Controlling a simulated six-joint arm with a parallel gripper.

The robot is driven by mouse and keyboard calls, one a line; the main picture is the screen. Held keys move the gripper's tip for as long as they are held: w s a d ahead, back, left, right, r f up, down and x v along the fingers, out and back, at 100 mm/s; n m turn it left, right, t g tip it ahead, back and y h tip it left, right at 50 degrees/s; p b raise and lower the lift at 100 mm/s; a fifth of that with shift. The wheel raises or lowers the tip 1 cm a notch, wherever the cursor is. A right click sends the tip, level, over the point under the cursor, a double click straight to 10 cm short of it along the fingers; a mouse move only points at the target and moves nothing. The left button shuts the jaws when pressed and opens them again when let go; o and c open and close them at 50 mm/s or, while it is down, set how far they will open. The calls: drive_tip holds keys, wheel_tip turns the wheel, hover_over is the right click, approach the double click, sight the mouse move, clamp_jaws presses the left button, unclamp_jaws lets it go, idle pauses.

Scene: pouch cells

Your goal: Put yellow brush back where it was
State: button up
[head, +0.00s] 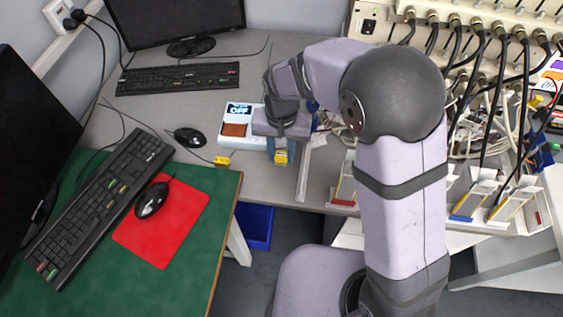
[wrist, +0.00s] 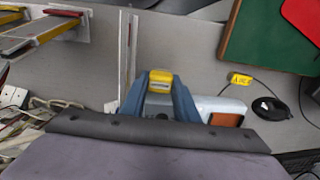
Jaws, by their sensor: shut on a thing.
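The yellow brush (wrist: 160,77) is between the two blue fingers of my gripper (wrist: 159,96) in the wrist view, and the gripper is shut on it. In the head view the brush shows as a small yellow block (head: 281,157) just below my gripper (head: 282,143), over the grey bench near its front edge. Most of the brush is hidden by the fingers. I cannot tell whether it touches the bench.
A white device with a brown panel (head: 234,129) is beside my gripper. A small yellow tag (head: 222,161) lies near the green desk (head: 190,285). A metal strip (head: 304,170) and racks with cables (head: 480,45) are on the right. A black mouse (head: 189,137) lies left.

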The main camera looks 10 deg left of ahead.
sight(282, 170)
drive_tip(key=shift+f, duration=2.6)
drive_tip(key=shift+f, duration=0.15)
drive_tip(key=o, duration=0.9)
wheel_tip(282, 170, up, 12)
drive_tip(key=shift+r, duration=0.2)
